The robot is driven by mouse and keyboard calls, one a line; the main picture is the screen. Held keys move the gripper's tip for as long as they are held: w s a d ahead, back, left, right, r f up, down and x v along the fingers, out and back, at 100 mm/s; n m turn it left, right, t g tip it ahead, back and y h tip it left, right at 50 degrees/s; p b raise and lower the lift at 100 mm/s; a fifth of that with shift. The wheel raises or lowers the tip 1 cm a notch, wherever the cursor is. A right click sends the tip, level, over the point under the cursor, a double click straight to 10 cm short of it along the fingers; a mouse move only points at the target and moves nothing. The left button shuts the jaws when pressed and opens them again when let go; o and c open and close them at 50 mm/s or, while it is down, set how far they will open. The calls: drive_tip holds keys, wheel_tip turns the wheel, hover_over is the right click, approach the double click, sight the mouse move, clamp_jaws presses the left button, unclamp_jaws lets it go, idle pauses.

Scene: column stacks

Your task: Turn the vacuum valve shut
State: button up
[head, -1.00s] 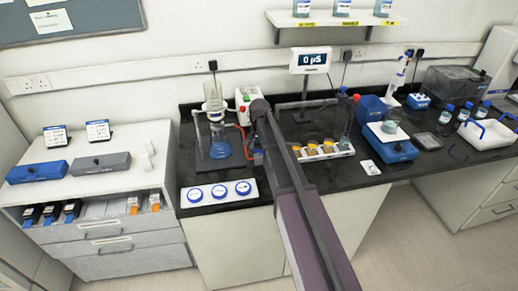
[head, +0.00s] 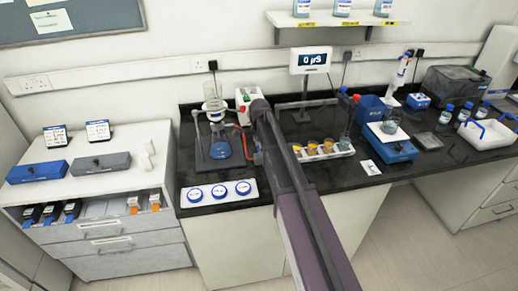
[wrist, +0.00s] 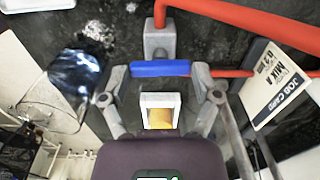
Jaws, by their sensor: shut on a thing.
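The valve shows in the wrist view as a grey body (wrist: 159,40) with a blue handle (wrist: 165,68) lying crosswise in the picture. A red hose (wrist: 230,17) leaves the body at the top, and another red length runs right from the handle's level. My gripper (wrist: 160,73) has one finger at each end of the blue handle and is shut on it. In the head view my arm hides most of the valve and the gripper. The flask with blue liquid (head: 220,149) stands just left of the arm; it also shows in the wrist view (wrist: 75,80).
A white pump box (head: 243,95) stands behind the flask. A white tray with three blue-ringed discs (head: 220,192) lies at the bench's front edge. A rack of orange-topped jars (head: 325,151) is right of my arm. A printed card (wrist: 275,83) is close to the right finger.

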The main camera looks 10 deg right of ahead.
drive_tip(key=shift+m, duration=0.4)
drive_tip(key=o, duration=1)
drive_tip(key=shift+c, duration=0.2)
drive_tip(key=shift+n, duration=0.3)
